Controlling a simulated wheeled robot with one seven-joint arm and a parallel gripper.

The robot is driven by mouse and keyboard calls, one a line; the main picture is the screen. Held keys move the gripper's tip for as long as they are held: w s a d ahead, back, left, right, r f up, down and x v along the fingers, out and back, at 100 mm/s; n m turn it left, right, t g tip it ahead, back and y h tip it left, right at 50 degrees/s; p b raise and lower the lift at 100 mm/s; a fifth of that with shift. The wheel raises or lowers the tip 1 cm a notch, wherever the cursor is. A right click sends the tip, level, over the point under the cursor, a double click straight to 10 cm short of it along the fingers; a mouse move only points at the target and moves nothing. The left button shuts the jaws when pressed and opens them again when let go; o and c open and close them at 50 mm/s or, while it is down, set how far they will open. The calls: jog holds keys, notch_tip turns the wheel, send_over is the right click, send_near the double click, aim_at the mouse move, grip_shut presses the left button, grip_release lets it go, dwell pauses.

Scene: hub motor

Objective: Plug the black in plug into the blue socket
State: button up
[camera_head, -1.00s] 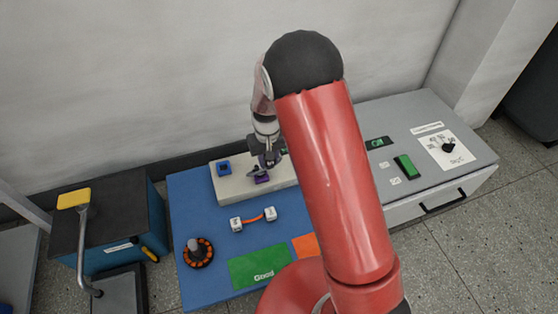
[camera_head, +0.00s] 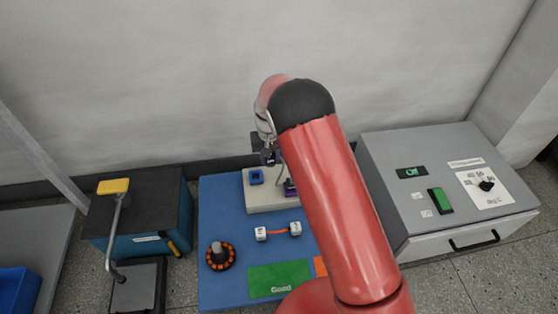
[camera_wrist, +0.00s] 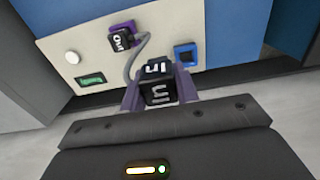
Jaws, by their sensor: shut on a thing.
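My gripper (camera_wrist: 159,92) is shut on the black in plug (camera_wrist: 157,92), which has white "In" lettering. It holds the plug above the board, apart from the sockets. The blue socket (camera_wrist: 186,54) looks empty, with a dark square opening; in the head view it sits on the board's left part (camera_head: 256,177). The purple socket (camera_wrist: 123,27) has the black "Out" plug (camera_wrist: 119,40) at it. A grey cable runs from that plug towards the in plug. In the head view my gripper (camera_head: 270,157) is small, just behind the blue socket in the picture, partly hidden by my arm.
The cream board (camera_head: 268,204) stands on the blue mat (camera_head: 212,200). A white-ended orange link (camera_head: 278,231), an orange-ringed motor (camera_head: 219,256) and a green "Good" area (camera_head: 279,279) are in front. A grey control box (camera_head: 440,225) stands right; a yellow-handled lever (camera_head: 113,187) is left.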

jog(key=w+a, duration=0.4)
jog(key=a, duration=0.2)
notch_tip(320, 180, down, 8)
jog(key=b, duration=0.4)
jog(key=shift+s+a+b, duration=0.15)
jog(key=shift+b, duration=0.2)
jog(key=shift+f+b, duration=0.4)
jog(key=shift+f, duration=0.35)
jog(key=shift+f+b, duration=0.45)
jog(key=shift+f, duration=0.15)
jog(key=shift+f+b, duration=0.35)
jog(key=shift+f, duration=0.1)
jog(key=shift+f, duration=0.2)
